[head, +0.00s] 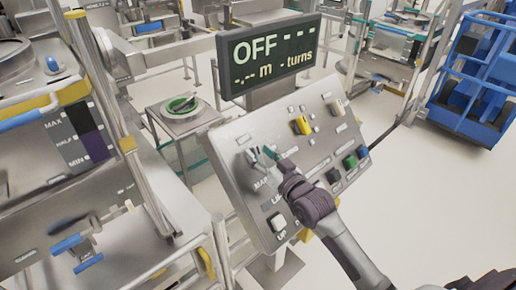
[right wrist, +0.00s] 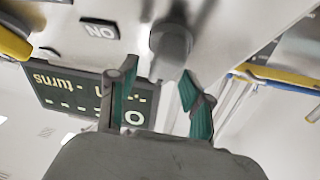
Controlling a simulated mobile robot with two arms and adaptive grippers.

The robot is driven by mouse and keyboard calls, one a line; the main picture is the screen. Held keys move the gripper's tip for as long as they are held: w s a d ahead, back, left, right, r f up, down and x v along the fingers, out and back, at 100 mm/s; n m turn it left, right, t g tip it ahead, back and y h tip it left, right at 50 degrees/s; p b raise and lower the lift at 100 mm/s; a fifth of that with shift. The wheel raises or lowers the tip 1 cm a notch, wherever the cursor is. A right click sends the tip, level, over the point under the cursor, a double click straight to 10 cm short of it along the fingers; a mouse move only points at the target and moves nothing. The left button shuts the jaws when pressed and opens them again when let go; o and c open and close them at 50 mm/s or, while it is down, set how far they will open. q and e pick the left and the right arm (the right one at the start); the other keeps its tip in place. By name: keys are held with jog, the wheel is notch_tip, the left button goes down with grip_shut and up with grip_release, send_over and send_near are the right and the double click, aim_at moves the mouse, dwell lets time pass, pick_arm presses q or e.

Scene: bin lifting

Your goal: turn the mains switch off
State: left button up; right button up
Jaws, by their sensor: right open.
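The mains switch, a grey knob (head: 251,157), sits at the upper left of the sloping control panel (head: 232,180), above a partly hidden label starting "MA". My right gripper (head: 267,153) is open in front of the knob. In the right wrist view its teal-padded fingers (right wrist: 158,98) are apart and empty, with the knob just beyond the gap. I cannot tell whether they touch it. My left gripper is not in view.
A dark display (head: 268,55) above the panel reads "OFF" and "turns". The panel also has yellow (head: 301,125), green (head: 350,161) and blue (head: 362,152) controls and a white "UP" button (head: 278,221). A blue cart (head: 475,80) stands at the right. Steel machinery fills the left.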

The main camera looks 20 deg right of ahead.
jog(key=shift+w+a, duration=0.2)
jog(key=shift+w, duration=0.45)
grip_shut()
jog(key=shift+n+y+b, duration=0.4)
jog(key=shift+n+y, duration=0.2)
jog(key=shift+n, duration=0.2)
jog(key=shift+a+n+y+b, duration=0.1)
jog(key=shift+n+y+b, duration=0.2)
jog(key=shift+n+y, duration=0.5)
grip_release()
